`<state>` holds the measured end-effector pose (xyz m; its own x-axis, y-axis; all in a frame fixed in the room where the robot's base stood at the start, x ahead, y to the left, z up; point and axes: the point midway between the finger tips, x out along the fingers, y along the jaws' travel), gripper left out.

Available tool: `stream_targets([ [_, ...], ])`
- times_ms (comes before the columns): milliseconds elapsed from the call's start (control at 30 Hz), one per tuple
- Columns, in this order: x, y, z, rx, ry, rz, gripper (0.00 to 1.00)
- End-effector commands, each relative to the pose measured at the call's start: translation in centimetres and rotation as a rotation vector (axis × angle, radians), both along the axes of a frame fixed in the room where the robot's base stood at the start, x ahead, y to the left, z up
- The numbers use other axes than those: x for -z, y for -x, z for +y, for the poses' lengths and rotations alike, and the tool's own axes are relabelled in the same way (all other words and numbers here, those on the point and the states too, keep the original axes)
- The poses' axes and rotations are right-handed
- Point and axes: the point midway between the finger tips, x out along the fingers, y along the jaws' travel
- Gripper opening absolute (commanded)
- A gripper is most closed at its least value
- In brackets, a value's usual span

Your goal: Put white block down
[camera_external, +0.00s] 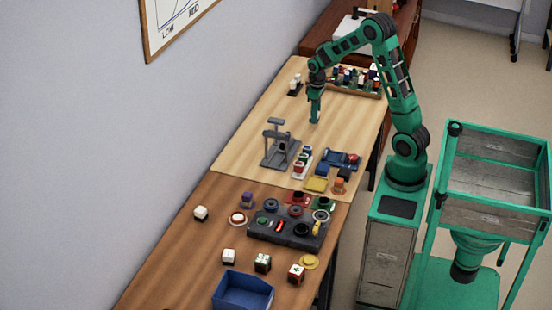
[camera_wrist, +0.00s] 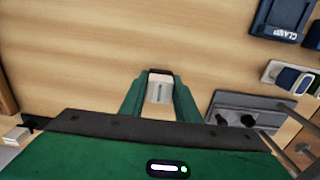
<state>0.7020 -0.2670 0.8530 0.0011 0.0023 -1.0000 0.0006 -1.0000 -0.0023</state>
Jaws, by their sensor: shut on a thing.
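My gripper (camera_external: 315,121) points straight down over the light wooden table (camera_external: 345,115), near its middle. In the wrist view my gripper (camera_wrist: 159,82) is shut on a white block (camera_wrist: 159,92), with a green finger on either side of it. The block is mostly hidden in the external view. I cannot tell whether its underside touches the table or hangs just above it.
A grey stand (camera_external: 275,148) is close to my gripper on the near side. A blue clamp (camera_external: 341,158) and a row of small items (camera_external: 302,160) lie right of it. A rack of bottles (camera_external: 355,82) stands behind. The wood around the gripper is bare.

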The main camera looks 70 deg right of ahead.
Motion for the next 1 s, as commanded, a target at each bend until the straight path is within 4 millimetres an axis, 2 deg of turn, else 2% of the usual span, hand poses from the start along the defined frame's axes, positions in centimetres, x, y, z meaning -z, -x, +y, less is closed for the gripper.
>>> stream_targets([
  [233, 3.3, 0.1, 0.1, 0.0, -0.002, 0.004, 0.07],
  [600, 3.7, 0.1, 0.1, 0.0, -0.001, 0.002, 0.07],
  [633, 3.8, 0.0, 0.1, 0.0, -0.001, 0.002, 0.31],
  [700, 3.7, 0.0, 0.1, 0.0, -0.001, 0.001, 0.48],
  [1000, 3.6, 0.0, 0.1, 0.0, -0.001, 0.001, 0.48],
])
